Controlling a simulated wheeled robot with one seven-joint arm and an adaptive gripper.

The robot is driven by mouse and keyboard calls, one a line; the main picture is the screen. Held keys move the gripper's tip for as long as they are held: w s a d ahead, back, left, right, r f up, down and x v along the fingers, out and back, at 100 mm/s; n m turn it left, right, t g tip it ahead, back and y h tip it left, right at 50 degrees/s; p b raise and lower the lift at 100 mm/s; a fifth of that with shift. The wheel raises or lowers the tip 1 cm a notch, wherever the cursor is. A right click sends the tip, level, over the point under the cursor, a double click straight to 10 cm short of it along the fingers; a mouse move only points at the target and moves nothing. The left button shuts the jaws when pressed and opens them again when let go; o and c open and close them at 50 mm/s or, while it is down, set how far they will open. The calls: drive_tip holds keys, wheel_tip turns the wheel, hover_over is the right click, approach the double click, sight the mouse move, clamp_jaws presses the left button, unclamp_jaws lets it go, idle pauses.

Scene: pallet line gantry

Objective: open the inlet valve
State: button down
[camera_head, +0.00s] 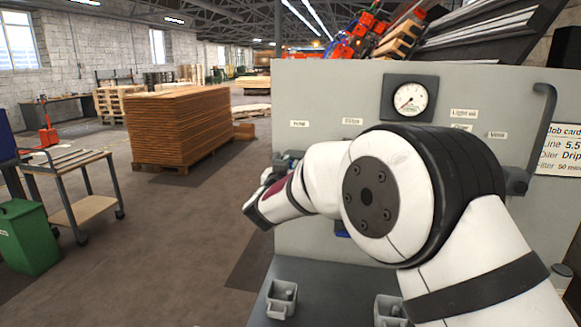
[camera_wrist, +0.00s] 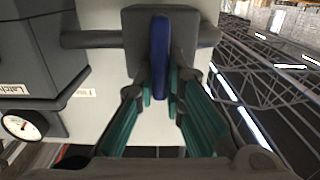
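The inlet valve is a dark grey block (camera_wrist: 138,38) with a pipe on each side and a long blue lever handle (camera_wrist: 160,60), in the wrist view. My gripper (camera_wrist: 161,86) has its teal-padded fingers on either side of the blue handle. Narrow gaps seem to show beside the handle, so the fingers look open around it; contact is not clear. In the head view the panel (camera_head: 300,215) carries a label that seems to read Inlet (camera_head: 299,124). My arm covers the valve and my fingers there.
A pressure gauge (camera_head: 410,99) sits high on the panel, and it also shows in the wrist view (camera_wrist: 22,126). A grey pipe (camera_head: 541,130) bends down at the panel's right. Grey brackets (camera_head: 281,299) stand below. A cart (camera_head: 75,185) and plank stack (camera_head: 180,125) stand left, with open floor between.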

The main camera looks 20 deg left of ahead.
drive_tip(key=shift+m, duration=0.4)
drive_tip(key=shift+w+d+f+m+b, duration=0.1)
drive_tip(key=shift+d+f+m+b, duration=0.25)
drive_tip(key=shift+m+b, duration=1.8)
drive_tip(key=shift+w+d+f+m+b, duration=0.1)
drive_tip(key=shift+d+f+m+b, duration=0.5)
drive_tip(key=shift+m, duration=3)
drive_tip(key=shift+w+f+m+b, duration=0.15)
drive_tip(key=shift+m+b, duration=1.5)
drive_tip(key=shift+m, duration=1.2)
drive_tip(key=shift+s, duration=0.15)
drive_tip(key=c, duration=1.7)
unclamp_jaws()
drive_tip(key=shift+o, duration=0.2)
drive_tip(key=shift+s, duration=0.1)
